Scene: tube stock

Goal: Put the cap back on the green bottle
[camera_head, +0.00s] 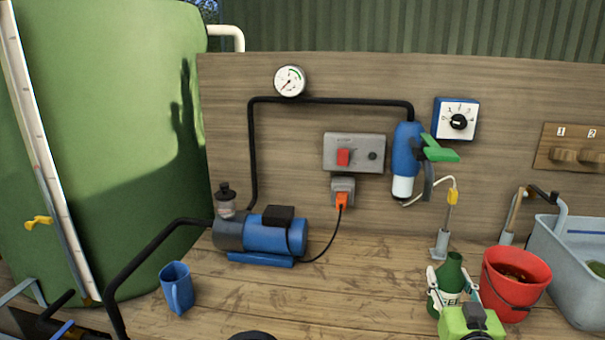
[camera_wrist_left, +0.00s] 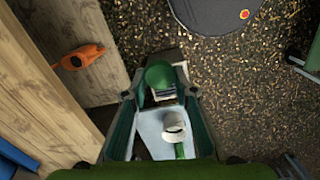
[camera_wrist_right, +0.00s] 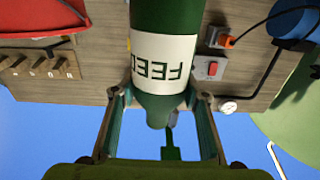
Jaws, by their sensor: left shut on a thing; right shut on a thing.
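The green bottle (camera_head: 454,270) with a white label stands upright at the front right of the bench in the head view. My right gripper (camera_head: 452,284) is shut around its body. The right wrist view shows the bottle (camera_wrist_right: 167,15) and its FEED label between my right fingers (camera_wrist_right: 160,95). No cap shows on its neck. My left gripper (camera_wrist_left: 158,92) is outside the head view. In the left wrist view it is shut on a rounded green piece (camera_wrist_left: 160,75), which looks like the cap. The floor lies below it.
A red bucket (camera_head: 515,285) stands close to the right of the bottle, with a grey tub (camera_head: 565,270) beyond it. A metal post (camera_head: 445,230) stands behind the bottle. The middle bench is clear.

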